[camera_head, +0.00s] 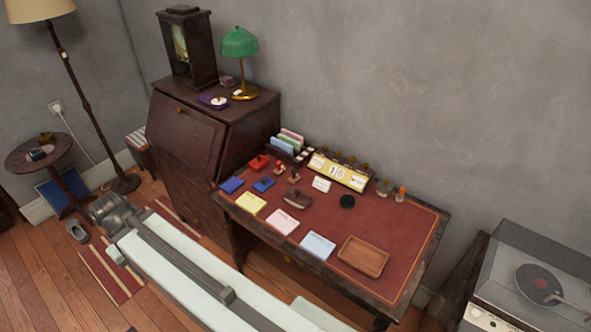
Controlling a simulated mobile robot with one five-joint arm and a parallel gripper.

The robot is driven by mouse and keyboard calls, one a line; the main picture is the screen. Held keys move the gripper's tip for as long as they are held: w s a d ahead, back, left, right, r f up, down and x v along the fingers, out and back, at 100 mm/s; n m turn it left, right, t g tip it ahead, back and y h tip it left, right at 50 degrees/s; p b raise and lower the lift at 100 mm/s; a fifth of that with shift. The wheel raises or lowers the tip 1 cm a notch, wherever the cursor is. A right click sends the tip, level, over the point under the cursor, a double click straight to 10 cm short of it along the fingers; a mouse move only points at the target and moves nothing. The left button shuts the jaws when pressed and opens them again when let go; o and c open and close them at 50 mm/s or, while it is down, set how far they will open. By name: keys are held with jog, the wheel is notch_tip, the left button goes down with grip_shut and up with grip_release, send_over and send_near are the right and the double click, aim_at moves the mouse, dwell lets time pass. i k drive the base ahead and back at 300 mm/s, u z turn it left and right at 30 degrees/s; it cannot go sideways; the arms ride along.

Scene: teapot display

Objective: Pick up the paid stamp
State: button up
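Small stamps stand toward the back left of the red-topped desk (385,225): one with a red part (280,167) and a brown one (294,178). I cannot read any label, so I cannot tell which is the paid stamp. My arm crosses the lower left of the view, in front of the desk. Its grey end, my gripper (110,210), is over the floor, well left of the desk and apart from the stamps. Its fingers are too unclear to tell whether they are open or shut.
A bureau (195,125) stands left, a record player (535,285) right.

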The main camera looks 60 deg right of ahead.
aim_at(279, 170)
jog(key=z, duration=0.3)
jog(key=i, duration=1)
jog(key=u, duration=0.05)
